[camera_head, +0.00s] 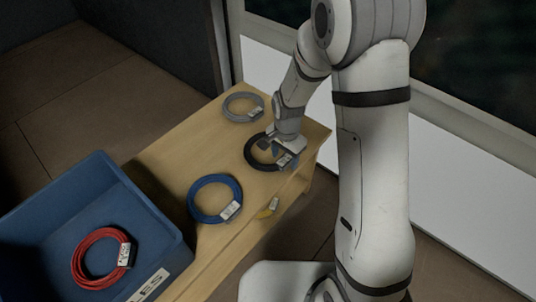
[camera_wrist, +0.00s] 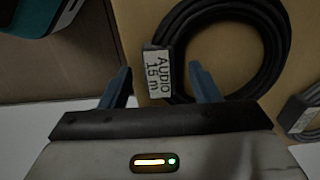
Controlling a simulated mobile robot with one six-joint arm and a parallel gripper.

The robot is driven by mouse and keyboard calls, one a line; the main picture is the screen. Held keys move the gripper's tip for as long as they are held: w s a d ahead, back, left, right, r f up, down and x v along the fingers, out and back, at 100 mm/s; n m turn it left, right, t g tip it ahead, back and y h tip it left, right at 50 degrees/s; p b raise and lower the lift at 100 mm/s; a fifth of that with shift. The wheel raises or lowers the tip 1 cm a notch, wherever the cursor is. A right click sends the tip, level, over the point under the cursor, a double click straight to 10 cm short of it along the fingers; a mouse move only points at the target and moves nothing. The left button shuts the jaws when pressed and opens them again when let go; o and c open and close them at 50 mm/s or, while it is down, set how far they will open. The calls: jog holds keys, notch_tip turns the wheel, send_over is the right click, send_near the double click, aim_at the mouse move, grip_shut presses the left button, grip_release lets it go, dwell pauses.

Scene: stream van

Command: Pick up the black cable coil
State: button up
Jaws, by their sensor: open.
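The black cable coil (camera_head: 254,158) lies flat on the wooden bench, partly hidden by my gripper (camera_head: 280,153) in the head view. In the wrist view the black coil (camera_wrist: 275,28) fills the upper right, and its white tag (camera_wrist: 159,74) reads "AUDIO 15 m". My gripper (camera_wrist: 163,88) is open, with one blue finger on each side of the tag in that view. The right finger overlaps the lower left part of the coil. I cannot tell whether the fingers touch the coil, or how high they are above the bench.
A grey coil (camera_head: 232,118) lies behind the black one on the bench (camera_head: 170,155). A blue crate (camera_head: 172,238) holding a red coil (camera_head: 80,262) stands at the left. A white-panelled wall borders the right.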

jog(key=shift+c, duration=0.4)
grip_shut()
